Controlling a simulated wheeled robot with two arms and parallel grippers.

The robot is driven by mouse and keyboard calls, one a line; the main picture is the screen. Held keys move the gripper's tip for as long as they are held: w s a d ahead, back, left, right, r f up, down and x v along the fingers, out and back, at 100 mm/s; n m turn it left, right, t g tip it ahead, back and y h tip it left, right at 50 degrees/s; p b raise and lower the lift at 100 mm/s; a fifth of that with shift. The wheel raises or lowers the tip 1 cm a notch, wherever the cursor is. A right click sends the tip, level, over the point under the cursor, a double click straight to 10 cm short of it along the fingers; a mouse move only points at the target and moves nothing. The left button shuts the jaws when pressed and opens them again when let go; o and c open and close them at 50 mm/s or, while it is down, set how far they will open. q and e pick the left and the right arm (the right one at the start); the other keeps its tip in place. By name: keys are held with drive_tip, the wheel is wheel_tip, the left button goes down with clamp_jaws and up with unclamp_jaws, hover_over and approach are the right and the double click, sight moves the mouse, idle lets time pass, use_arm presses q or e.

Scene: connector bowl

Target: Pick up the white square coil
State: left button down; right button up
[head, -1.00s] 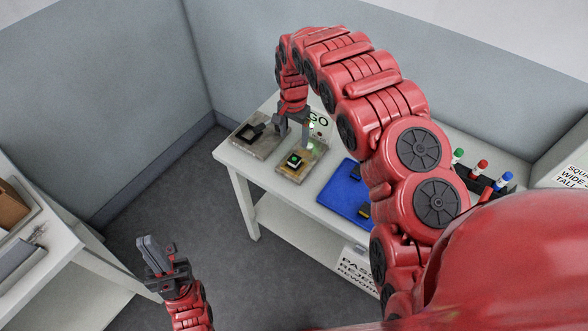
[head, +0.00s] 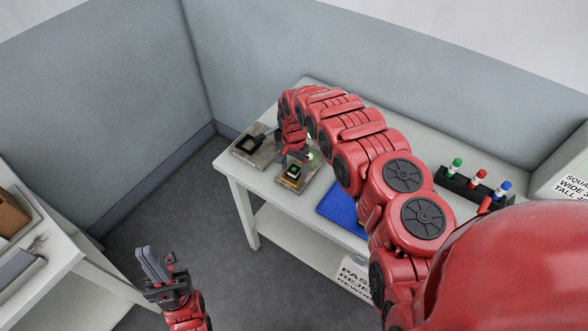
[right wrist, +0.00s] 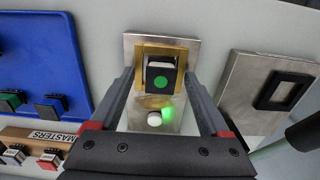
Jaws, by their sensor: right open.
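A black block (right wrist: 161,78) with a white upper part and a green dot sits in a brass-coloured nest on a metal plate (right wrist: 185,118). I cannot tell whether its white part is the white square coil. My right gripper (right wrist: 160,72) is open, its fingers on either side of the nest. In the head view the right gripper (head: 292,156) is over this plate, partly hidden by my arm. A second metal plate (right wrist: 240,95) bears a black square frame with a pale middle (right wrist: 283,92). My left gripper (head: 160,268) is over the floor, away from the table.
A green light (right wrist: 168,113) glows beside a white button (right wrist: 154,119). A blue tray (head: 343,210) with connectors lies alongside. A strip labelled MASTERS (right wrist: 55,136) holds coloured blocks. A dark rack (head: 475,188) with coloured caps stands further right on the white table (head: 240,172).

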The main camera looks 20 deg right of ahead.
drive_tip(key=shift+f, duration=0.1)
clamp_jaws()
idle(0.4)
drive_tip(key=shift+w, duration=0.1)
